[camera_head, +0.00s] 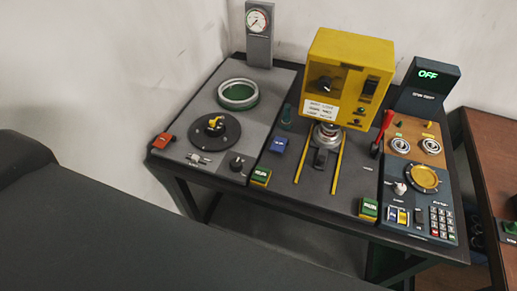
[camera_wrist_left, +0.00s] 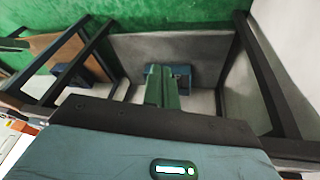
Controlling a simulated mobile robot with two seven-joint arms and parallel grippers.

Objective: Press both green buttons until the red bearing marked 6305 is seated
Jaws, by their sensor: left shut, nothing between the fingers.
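Two green buttons stand on the front of the dark worktable in the head view: the left button (camera_head: 261,175) and the right button (camera_head: 368,208). Between and behind them, under the yellow press head (camera_head: 347,75), sits a small silvery round part with a reddish tint (camera_head: 327,133). I cannot read a 6305 mark or tell whether a bearing is seated there. Neither gripper shows in the head view. In the left wrist view my left gripper (camera_wrist_left: 165,75) appears shut and empty, with a table frame and floor beyond it. My right gripper is not in view.
A red lever (camera_head: 384,125) rises right of the press. A dark display (camera_head: 428,83) behind it reads OFF. A grey panel with a dial gauge (camera_head: 257,20) is at left; a keypad (camera_head: 440,220) is front right. A brown table (camera_head: 495,170) stands at right.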

